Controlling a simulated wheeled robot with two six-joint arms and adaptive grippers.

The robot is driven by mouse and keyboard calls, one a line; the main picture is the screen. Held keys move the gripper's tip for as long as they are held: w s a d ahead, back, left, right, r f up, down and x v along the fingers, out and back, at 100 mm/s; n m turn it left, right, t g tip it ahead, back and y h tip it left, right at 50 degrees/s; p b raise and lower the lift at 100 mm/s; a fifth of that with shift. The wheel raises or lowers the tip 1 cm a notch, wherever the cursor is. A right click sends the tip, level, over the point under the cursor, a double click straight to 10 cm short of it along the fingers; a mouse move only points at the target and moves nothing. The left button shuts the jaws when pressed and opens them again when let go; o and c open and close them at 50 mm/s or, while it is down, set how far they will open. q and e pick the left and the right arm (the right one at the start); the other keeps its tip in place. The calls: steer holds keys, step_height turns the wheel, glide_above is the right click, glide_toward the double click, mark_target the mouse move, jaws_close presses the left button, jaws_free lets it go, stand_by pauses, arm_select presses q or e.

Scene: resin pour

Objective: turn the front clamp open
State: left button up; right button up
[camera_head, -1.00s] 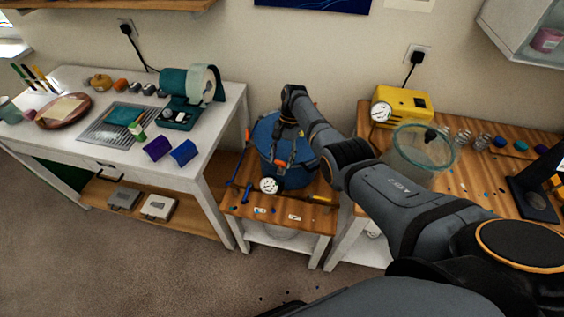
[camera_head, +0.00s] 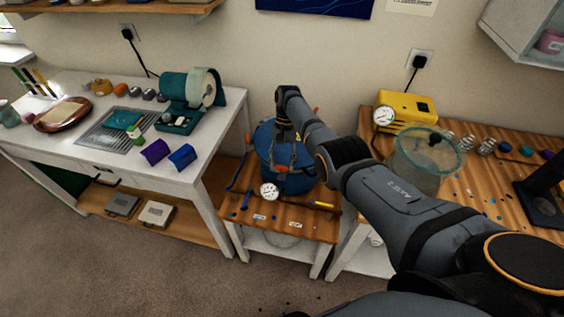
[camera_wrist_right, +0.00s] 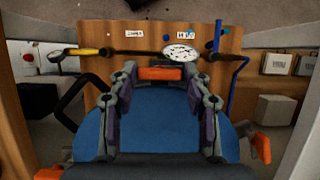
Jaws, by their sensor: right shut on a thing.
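The blue pressure pot (camera_head: 267,143) stands on the small wooden table in the head view, with a round white gauge (camera_head: 269,191) at its front. My right gripper (camera_head: 281,163) reaches down over the pot's front. In the right wrist view its two fingers (camera_wrist_right: 161,82) are around the orange handle of the front clamp (camera_wrist_right: 160,73), shut on it. The pot's blue lid (camera_wrist_right: 165,128) lies below the fingers there. Other orange clamps show at the right (camera_wrist_right: 261,146) and left edges of the lid. My left gripper is not in view.
A yellow pump (camera_head: 407,106) and a clear vessel (camera_head: 405,165) stand on the right-hand table, close to my right arm. A white bench (camera_head: 85,143) with tools is at the left.

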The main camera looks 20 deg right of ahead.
steer(key=o, duration=1.2)
steer(key=shift+c, duration=0.2)
